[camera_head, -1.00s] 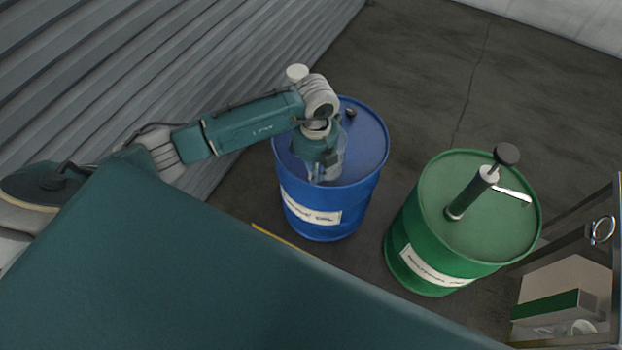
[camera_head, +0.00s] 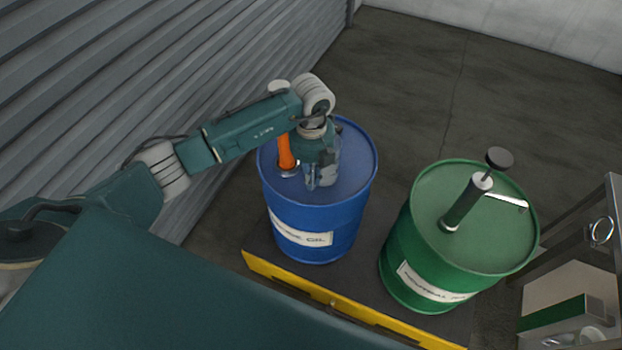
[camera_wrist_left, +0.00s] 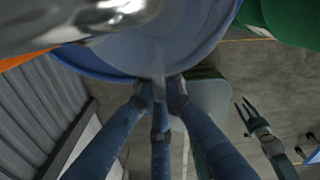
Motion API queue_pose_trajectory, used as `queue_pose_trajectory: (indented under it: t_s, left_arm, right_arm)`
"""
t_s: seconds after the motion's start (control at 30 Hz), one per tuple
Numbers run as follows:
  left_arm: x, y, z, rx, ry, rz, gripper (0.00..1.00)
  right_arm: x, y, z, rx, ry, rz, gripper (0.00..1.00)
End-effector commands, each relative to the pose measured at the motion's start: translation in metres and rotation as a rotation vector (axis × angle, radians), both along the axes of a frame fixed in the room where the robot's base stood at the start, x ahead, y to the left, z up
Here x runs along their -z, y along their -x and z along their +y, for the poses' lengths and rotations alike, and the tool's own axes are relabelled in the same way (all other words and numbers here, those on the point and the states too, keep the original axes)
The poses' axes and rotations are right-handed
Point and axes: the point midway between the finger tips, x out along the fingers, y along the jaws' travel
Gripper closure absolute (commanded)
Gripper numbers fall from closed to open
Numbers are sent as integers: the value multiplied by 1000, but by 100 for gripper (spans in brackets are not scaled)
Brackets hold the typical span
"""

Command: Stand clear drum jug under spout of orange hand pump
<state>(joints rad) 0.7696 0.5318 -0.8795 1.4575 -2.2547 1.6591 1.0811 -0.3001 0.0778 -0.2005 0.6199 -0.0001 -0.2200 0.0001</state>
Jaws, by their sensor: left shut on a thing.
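My left gripper (camera_head: 319,176) is shut on the clear drum jug (camera_head: 337,155), low over the blue drum's top (camera_head: 352,178). The jug is mostly hidden behind the gripper; I cannot tell whether it touches the lid. In the left wrist view, the left fingers (camera_wrist_left: 161,98) close below the clear jug (camera_wrist_left: 175,45). The orange hand pump (camera_head: 286,152) stands on the blue drum, just left of the gripper, partly behind my arm. Its spout is not clear in the head view. My right gripper (camera_wrist_left: 244,106) shows small in the left wrist view, with its prongs apart.
A green drum (camera_head: 425,245) with a dark pump (camera_head: 466,204) stands to the right. Both drums are on a pallet with a yellow edge (camera_head: 300,290). A metal shelf (camera_head: 600,250) is at far right. A corrugated wall (camera_head: 150,70) is at left.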

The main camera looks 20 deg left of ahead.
Motion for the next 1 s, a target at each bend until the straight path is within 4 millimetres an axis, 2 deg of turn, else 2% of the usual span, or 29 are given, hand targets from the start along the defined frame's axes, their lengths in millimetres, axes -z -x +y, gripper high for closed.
queue_pose_trajectory:
  t_s: [1.0]
  left_arm:
    - [11,0,0,0,0,-1,100]
  right_arm:
    - [9,0,-3,-1,4,0,62]
